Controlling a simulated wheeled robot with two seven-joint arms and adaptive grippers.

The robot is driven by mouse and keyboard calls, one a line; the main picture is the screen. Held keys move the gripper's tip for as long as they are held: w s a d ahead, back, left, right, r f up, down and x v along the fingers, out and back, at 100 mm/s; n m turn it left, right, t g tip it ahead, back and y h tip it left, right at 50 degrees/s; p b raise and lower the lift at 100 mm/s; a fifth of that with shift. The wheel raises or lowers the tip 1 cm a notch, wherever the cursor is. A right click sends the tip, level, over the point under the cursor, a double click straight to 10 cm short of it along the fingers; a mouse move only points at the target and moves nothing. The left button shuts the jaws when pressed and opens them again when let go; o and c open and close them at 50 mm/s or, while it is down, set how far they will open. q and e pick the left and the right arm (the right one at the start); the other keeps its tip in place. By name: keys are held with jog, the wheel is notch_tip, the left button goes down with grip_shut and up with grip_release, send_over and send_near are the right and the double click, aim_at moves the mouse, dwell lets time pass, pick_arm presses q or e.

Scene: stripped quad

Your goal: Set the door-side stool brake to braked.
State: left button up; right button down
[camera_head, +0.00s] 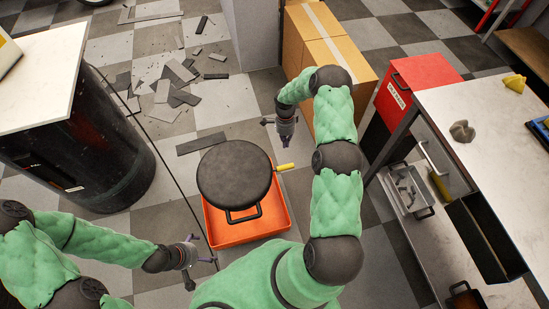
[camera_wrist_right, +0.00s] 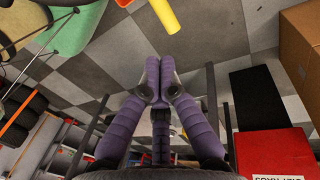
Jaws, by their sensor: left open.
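The stool has a round black seat (camera_head: 234,174), with a black loop handle at its near edge, above an orange tray-like base (camera_head: 248,230). A yellow lever (camera_head: 285,167) sticks out at the seat's right; a yellow bar, likely this lever, shows at the top of the right wrist view (camera_wrist_right: 180,22). My right gripper (camera_head: 268,121) hangs beyond the lever, apart from it. In the right wrist view its purple fingers (camera_wrist_right: 159,66) are together with nothing visible between them. My left gripper (camera_head: 197,253) is open and empty, left of the orange base.
A black drum-like cabinet (camera_head: 95,145) with a pale top stands left. Cardboard boxes (camera_head: 325,40) stand behind my right arm. A red case (camera_head: 415,85) and a workbench (camera_head: 500,125) with an open drawer are right. Broken tiles (camera_head: 180,80) litter the floor beyond the stool.

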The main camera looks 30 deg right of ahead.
aim_at(286, 167)
jog(key=shift+w+r, duration=0.1)
jog(key=s+f+b, duration=0.1)
jog(key=f, duration=0.3)
jog(key=f+b, duration=0.2)
jog(key=f, duration=0.3)
jog(key=s+a+f+b, duration=0.1)
jog(key=f, duration=0.3)
jog(key=shift+s+f+b, duration=0.3)
jog(key=shift+f+b, duration=0.1)
